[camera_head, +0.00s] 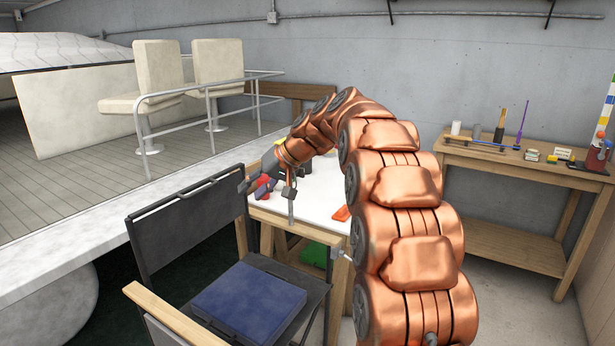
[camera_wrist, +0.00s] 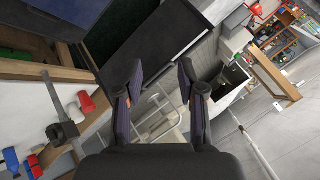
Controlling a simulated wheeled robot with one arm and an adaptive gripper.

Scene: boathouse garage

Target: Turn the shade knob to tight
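No marking or setting is readable on the fitting. My gripper (camera_wrist: 161,78) has its two dark fingers apart with nothing between them. The fitting lies to the left of the fingers, apart from them. In the head view my gripper (camera_head: 248,180) is small and partly lost among dark items.
A white-topped table (camera_head: 325,190) holds red and blue items. A black folding chair (camera_head: 190,222) with a blue cushion (camera_head: 249,300) stands close in front. The boat deck (camera_head: 95,190) with railing is at left. A wooden workbench (camera_head: 520,168) with tools stands at right.

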